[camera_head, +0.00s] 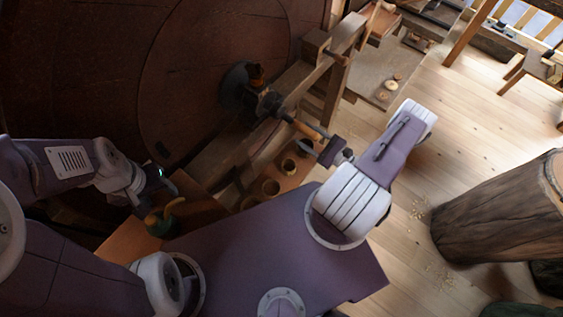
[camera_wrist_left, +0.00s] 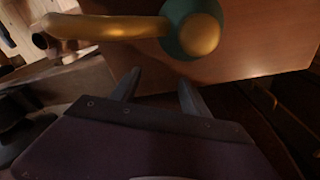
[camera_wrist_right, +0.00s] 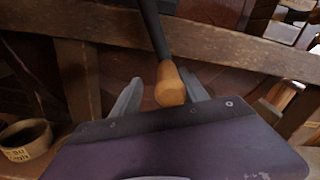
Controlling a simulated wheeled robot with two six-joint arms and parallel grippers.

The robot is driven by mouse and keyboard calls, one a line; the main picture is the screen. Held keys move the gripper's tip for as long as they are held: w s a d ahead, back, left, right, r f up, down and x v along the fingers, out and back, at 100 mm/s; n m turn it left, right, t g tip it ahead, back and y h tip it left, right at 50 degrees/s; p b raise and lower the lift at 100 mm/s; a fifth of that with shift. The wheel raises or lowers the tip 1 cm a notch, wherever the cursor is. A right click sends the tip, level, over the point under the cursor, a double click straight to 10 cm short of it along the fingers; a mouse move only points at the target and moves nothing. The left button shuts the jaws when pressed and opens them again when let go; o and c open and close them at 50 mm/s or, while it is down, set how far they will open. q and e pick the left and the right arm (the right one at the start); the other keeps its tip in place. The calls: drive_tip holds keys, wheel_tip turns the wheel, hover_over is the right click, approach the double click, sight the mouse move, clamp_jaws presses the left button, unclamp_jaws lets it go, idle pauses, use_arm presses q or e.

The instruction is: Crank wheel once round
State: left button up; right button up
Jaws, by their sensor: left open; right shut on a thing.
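The large brown wheel (camera_head: 215,75) fills the upper left of the head view, with a dark hub (camera_head: 240,82) at its right part. A dark crank rod with a wooden grip (camera_head: 300,126) stands in front of it. My right gripper (camera_head: 318,137) is shut on this grip; the grip's rounded end (camera_wrist_right: 170,88) shows between the fingers in the right wrist view. My left gripper (camera_head: 170,185) is open and empty. In the left wrist view its fingers (camera_wrist_left: 158,88) are just below a brass lever (camera_wrist_left: 110,27) on a green and brass knob (camera_wrist_left: 196,33), apart from it.
A wooden frame beam (camera_head: 225,148) runs beside the wheel. Small round pots (camera_head: 270,187) stand on a shelf below the crank; a labelled one shows in the right wrist view (camera_wrist_right: 25,142). A log stump (camera_head: 500,208) stands at right. Floor between is clear apart from shavings.

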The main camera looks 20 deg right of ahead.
use_arm(q)
drive_tip(key=shift+a+f, duration=0.15)
drive_tip(key=shift+r+p, duration=0.5)
drive_tip(key=shift+r, duration=0.35)
use_arm(e)
drive_tip(key=s+a+m, duration=0.3)
drive_tip(key=a+m, duration=0.2)
drive_tip(key=a, duration=0.1)
drive_tip(key=s+a+r+m, duration=0.1)
drive_tip(key=s+a+m, duration=0.2)
drive_tip(key=a+m, duration=0.3)
drive_tip(key=shift+s+a+r, duration=0.2)
drive_tip(key=shift+s+a, duration=0.05)
drive_tip(key=shift+a, duration=0.05)
drive_tip(key=shift+d, duration=0.1)
use_arm(q)
wheel_tip(320, 180, down, 3)
drive_tip(key=shift+r+b, duration=0.1)
drive_tip(key=shift+b, duration=1.15)
use_arm(e)
drive_tip(key=v, duration=1.1)
drive_tip(key=shift+f, duration=0.1)
